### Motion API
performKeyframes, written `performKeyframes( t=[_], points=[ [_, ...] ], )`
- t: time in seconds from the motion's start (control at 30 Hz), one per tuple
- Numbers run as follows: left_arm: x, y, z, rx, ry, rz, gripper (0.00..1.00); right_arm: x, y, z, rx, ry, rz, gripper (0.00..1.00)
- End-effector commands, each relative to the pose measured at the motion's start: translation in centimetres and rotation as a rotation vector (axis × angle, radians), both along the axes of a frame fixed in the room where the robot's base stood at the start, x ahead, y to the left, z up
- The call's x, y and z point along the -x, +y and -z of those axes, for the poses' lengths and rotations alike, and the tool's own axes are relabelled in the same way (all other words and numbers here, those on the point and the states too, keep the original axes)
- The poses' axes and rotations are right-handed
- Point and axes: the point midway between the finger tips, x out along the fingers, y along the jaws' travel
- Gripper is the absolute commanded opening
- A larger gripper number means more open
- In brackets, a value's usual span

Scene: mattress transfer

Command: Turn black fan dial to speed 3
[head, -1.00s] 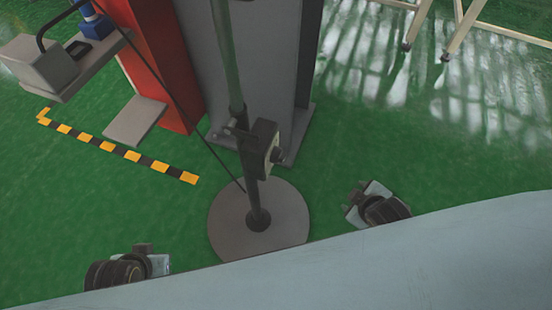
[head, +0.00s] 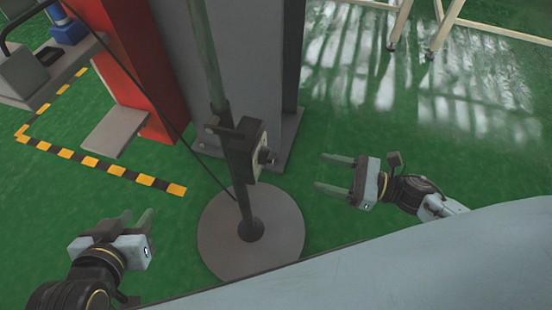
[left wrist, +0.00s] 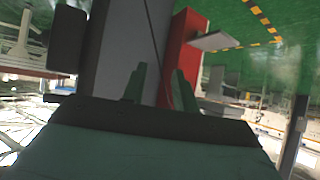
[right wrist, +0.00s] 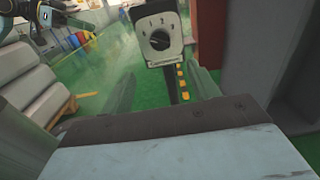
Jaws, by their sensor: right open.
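The fan's control box (head: 247,150) is fixed partway up its upright pole (head: 208,70), with the black dial (head: 267,157) on its right side. The right wrist view shows the dial (right wrist: 160,41) face-on on a light numbered panel (right wrist: 160,22); its exact setting is too small to tell. My right gripper (head: 319,171) is open and empty, to the right of the dial, pointing towards it and apart from it. My left gripper (head: 130,222) is open and empty, low at the left of the fan's round base (head: 285,225).
A grey column (head: 245,60) and red panel (head: 120,50) stand behind the pole. A thin black cable (head: 150,105) runs down to the pole. A grey shelf (head: 70,70) is at the upper left. Green floor (head: 350,120) is clear right of the pole.

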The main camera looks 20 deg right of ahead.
Motion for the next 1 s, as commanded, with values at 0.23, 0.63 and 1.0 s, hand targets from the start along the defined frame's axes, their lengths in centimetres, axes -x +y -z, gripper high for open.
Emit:
performKeyframes(
  t=[0.23,0.63,1.0],
  points=[
    [-1.7,-1.0,-2.1,0.042,-0.161,0.014,0.29,-2.6,3.9,-0.1,-0.004,-0.004,-0.001,0.6],
    [-3.4,-2.2,-6.0,0.109,-0.403,0.033,0.29,-6.5,9.6,0.0,-0.006,0.002,0.003,0.6],
    [-3.5,-2.4,-6.7,0.119,-0.441,0.035,0.29,-7.1,10.5,-0.1,-0.004,0.004,0.003,0.6]
  ],
)
